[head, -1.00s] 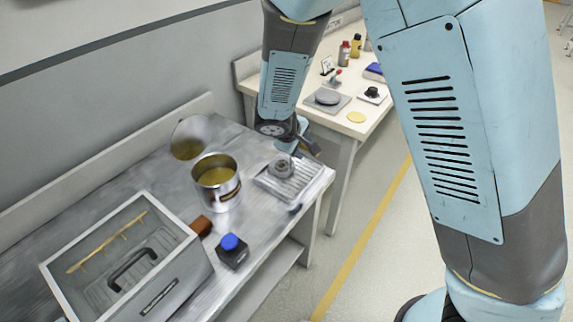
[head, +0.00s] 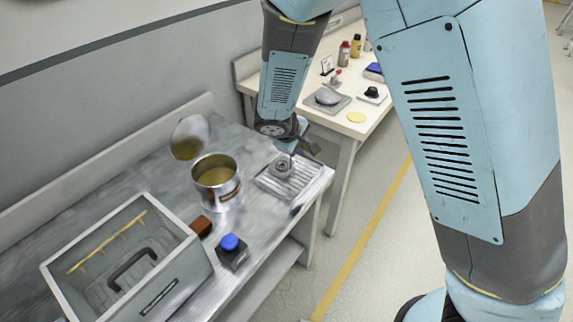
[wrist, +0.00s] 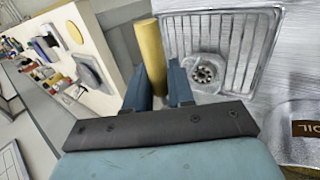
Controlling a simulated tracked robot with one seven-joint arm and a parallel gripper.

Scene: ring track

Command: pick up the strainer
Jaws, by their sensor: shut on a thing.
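The strainer (head: 281,169) is a small round metal piece with a perforated centre. It sits on the ridged metal drain tray (head: 307,186) at the far right of the metal bench. It also shows in the wrist view (wrist: 203,73), to the right of my fingers and apart from them. My gripper (wrist: 160,88) is over the tray end of the bench. A gold cylinder (wrist: 150,50) rises between its two blue fingers, and the gripper is shut on it. The cylinder's lower end is hidden by the gripper, and the head view does not show it clearly.
An open can (head: 217,177) stands left of the tray, with a round disc (head: 187,140) behind it. A dark bottle with a blue cap (head: 231,243), a brown block (head: 201,226) and a grey open toolbox (head: 181,274) are nearer. A second table (head: 338,122) adjoins behind.

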